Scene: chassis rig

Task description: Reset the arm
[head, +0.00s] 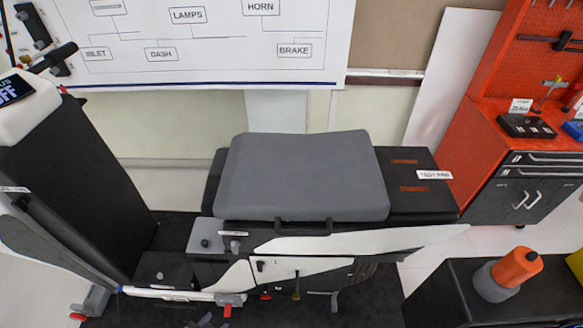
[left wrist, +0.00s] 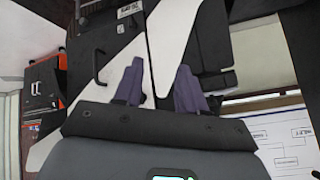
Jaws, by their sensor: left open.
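My left gripper (left wrist: 160,85) shows in the left wrist view, its two dark purple fingers spread apart with nothing between them. Behind the fingers are white panels (left wrist: 170,40) and black parts of the rig. In the head view, small dark grey shapes at the bottom edge may be its fingertips; I cannot tell. A slim white bar (head: 170,293) with a red piece near its right end lies low across the front of the rig. I cannot tell which part the task calls the arm. My right gripper is in neither view.
A grey padded seat (head: 300,175) tops the black rig, with white side panels (head: 350,243) below. An orange-red tool cabinet (head: 480,135) stands at the right. A labelled board (head: 210,60) hangs behind.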

